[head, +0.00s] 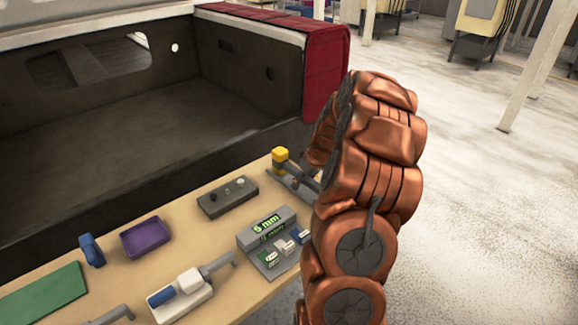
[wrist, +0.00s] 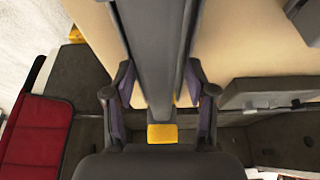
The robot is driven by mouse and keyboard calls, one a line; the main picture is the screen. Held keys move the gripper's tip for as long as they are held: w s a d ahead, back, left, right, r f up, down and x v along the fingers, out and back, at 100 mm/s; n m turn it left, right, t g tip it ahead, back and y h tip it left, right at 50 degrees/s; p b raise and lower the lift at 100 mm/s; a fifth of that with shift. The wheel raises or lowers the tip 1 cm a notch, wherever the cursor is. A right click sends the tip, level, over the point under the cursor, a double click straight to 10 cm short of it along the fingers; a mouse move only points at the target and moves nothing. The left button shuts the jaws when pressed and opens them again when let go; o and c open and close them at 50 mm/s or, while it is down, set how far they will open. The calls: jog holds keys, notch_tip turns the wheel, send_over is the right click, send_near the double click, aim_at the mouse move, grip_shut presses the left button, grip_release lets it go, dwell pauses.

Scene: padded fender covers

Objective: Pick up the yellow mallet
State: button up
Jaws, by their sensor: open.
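The yellow mallet shows in the head view as a yellow block-shaped head (head: 280,155) at the table's far right end, beside a grey tool base. My arm hides part of that spot. In the wrist view a yellow block (wrist: 162,133), likely the mallet's head, shows between the finger bases at the lower middle. My gripper (wrist: 161,100) is open, with its dark, purple-padded fingers on either side of a long dark grey piece. I cannot tell whether the fingers touch anything.
The wooden table (head: 215,260) holds a dark grey block (head: 228,197), a purple tray (head: 146,238), a "6 mm" display box (head: 267,235), a blue item (head: 91,250) and a green mat (head: 42,294). A dark truck-bed wall stands behind, with a red padded cover (head: 325,70) on its corner.

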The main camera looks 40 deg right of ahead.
jog(key=shift+c, duration=0.4)
grip_shut()
